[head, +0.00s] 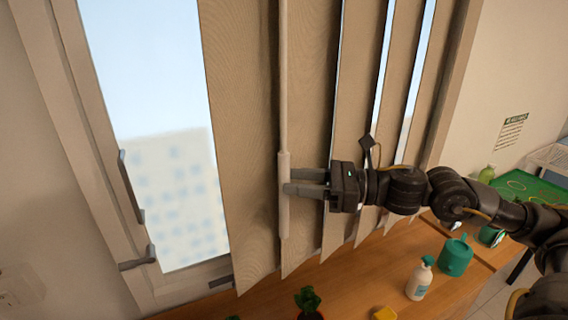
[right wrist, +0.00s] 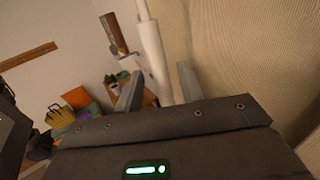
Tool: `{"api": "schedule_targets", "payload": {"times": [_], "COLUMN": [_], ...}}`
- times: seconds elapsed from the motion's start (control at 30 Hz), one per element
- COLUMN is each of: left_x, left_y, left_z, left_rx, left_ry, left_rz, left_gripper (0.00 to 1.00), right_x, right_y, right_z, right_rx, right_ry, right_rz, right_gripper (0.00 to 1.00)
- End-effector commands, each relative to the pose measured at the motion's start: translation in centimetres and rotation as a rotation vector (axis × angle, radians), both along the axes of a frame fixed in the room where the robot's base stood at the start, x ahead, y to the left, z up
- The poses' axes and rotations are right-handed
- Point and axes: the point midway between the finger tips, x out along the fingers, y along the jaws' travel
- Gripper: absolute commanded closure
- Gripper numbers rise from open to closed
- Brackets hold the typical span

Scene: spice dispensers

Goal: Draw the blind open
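The blind (head: 240,110) is a row of tall beige vertical slats covering the middle and right of the window, with narrow gaps between the right-hand slats. The left part of the window (head: 150,80) is uncovered. A pale wand (head: 284,210) with a thicker lower handle hangs in front of the slats. My right gripper (head: 289,182) reaches in from the right at the handle. In the right wrist view, the wand (right wrist: 152,45) passes between the two spread fingers of this gripper (right wrist: 158,82), with room on both sides.
A wooden counter (head: 350,275) below the blind holds a white pump bottle (head: 419,280), a teal container (head: 455,257), a potted plant (head: 308,300) and a yellow block (head: 384,313). Window handles (head: 130,185) stick out at left. A green tray (head: 525,187) lies at right.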

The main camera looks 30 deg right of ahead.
Motion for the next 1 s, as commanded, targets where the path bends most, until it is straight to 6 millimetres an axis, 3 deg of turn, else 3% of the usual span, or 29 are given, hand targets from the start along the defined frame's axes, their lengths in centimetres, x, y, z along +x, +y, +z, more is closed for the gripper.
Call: {"api": "schedule_targets", "payload": {"times": [0.03,0.2,0.67,1.0], "left_x": [-0.1,-0.1,-0.2,-0.2], "left_y": [0.0,0.0,0.0,0.0], "left_z": [1.1,2.1,2.4,2.4], "left_rx": [0.0,0.0,0.001,0.001], "left_ry": [0.001,0.002,0.003,0.003], "left_rz": [0.0,0.0,0.0,0.0], "left_gripper": [0.01,0.01,0.01,0.01], "right_x": [0.2,1.3,1.8,1.8], "right_y": [0.6,1.7,2.5,2.5], "right_z": [0.7,0.4,-0.1,0.0], "right_rx": [0.004,0.004,-0.002,-0.002], "right_ry": [-0.002,0.0,0.001,0.001], "right_rz": [0.006,0.001,0.002,0.002], "right_gripper": [0.61,0.61,0.61,1.0]}}
